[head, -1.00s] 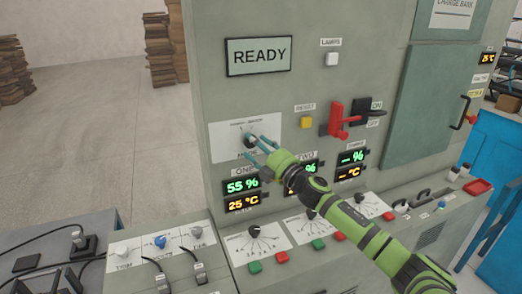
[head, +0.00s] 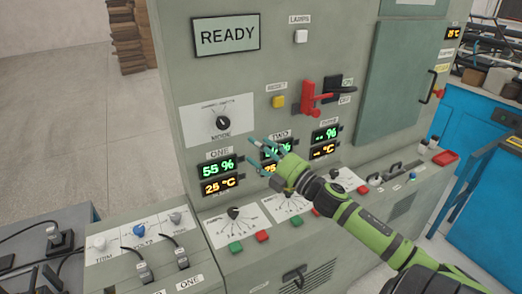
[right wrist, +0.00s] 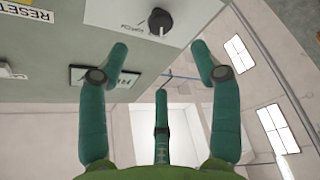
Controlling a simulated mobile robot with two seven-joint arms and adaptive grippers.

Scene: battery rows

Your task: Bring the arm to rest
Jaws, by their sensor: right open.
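My right gripper (head: 262,148) is open and empty in the head view. It hangs in front of the grey-green control cabinet, to the right of and below the black mode knob (head: 222,123) on its white plate, apart from the knob. Its arm reaches in from the lower right and hides part of the TWO display (head: 281,135). In the right wrist view the open fingers (right wrist: 160,62) have nothing between them, and the black knob (right wrist: 158,21) lies beyond them at the top. My left gripper is not in view.
The cabinet carries a READY screen (head: 227,37), a red lever (head: 308,96), a yellow reset button (head: 278,102) and a ONE display (head: 219,170). A sloped ledge with dials and buttons (head: 236,247) juts out below. A blue cabinet (head: 478,140) stands at the right. Open floor lies at the left.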

